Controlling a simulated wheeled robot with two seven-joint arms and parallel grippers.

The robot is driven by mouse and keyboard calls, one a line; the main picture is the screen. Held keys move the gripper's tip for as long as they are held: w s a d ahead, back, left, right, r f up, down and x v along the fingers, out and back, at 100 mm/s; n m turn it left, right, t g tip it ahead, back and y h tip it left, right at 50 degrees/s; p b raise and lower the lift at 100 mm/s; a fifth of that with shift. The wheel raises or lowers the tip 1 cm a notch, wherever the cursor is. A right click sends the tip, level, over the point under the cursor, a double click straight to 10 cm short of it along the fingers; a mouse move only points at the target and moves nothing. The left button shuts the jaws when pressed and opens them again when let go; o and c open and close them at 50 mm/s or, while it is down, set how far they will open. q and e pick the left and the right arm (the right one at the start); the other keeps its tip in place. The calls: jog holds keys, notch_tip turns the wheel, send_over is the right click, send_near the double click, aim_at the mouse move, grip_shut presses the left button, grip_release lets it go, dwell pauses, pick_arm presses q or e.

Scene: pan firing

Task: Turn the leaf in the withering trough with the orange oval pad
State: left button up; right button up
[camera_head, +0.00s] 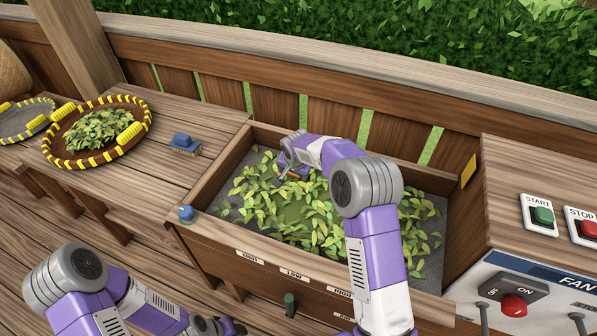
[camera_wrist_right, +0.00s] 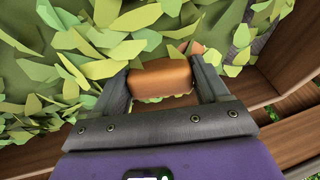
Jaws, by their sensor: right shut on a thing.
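The withering trough (camera_head: 215,185) is a wooden box with green leaf (camera_head: 310,215) spread over its grey floor. My right gripper (camera_head: 287,170) reaches into the trough's far left part. In the right wrist view my right gripper (camera_wrist_right: 160,85) is shut on the orange pad (camera_wrist_right: 160,76), which sits between the two fingers. Leaf (camera_wrist_right: 75,60) lies around and beyond the pad; I cannot tell how firmly the pad touches it. My left gripper (camera_head: 222,326) is low at the bottom edge, away from the trough, its jaws unclear.
A round yellow-edged tray (camera_head: 60,158) with leaf stands on the left bench, beside a blue-handled brush (camera_head: 186,145). A blue knob (camera_head: 186,213) sits at the trough's near left corner. A fan panel (camera_head: 550,290) and START button (camera_head: 541,215) are at right.

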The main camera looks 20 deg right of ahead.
notch_tip(320, 180, up, 12)
jog(key=p, duration=0.7)
jog(key=shift+p, duration=0.35)
jog(key=shift+s+d, duration=0.1)
jog(key=shift+s, duration=0.05)
